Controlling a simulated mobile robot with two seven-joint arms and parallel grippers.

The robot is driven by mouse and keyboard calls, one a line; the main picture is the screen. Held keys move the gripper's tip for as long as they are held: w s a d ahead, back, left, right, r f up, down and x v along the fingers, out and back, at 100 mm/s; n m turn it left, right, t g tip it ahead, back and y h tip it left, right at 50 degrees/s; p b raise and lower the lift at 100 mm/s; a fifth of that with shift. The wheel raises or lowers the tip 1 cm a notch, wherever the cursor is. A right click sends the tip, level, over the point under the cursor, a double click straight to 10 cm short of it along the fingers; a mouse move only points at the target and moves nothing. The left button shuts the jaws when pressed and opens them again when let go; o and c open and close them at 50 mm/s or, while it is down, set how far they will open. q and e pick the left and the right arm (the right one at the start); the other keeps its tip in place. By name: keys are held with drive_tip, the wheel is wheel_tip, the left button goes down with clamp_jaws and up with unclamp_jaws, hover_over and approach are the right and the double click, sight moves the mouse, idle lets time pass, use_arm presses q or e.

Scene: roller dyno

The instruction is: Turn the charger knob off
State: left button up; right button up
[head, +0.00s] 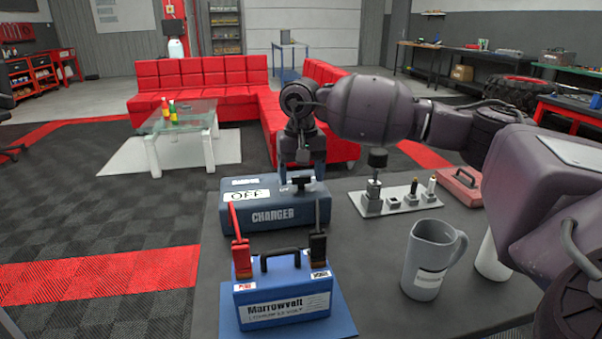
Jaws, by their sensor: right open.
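The blue-grey charger (272,215) sits on the dark table, with a white OFF label (247,195) on its top left. The black charger knob (302,183) is on the charger's top right. My right gripper (298,184) points down over the knob, with its open fingers on either side of it. Whether the fingers touch the knob, and which way it points, I cannot tell. My left gripper is not in view.
A blue battery (285,300) stands in front of the charger, with a red clamp (241,257) and a black clamp (318,248) on it. A grey mug (425,265) and a pale tray (405,197) with small parts are to the right.

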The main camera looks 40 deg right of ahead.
sight(301, 176)
wheel_tip(301, 176, up, 11)
drive_tip(key=p, duration=0.2)
idle(0.4)
drive_tip(key=shift+f, duration=0.1)
idle(0.4)
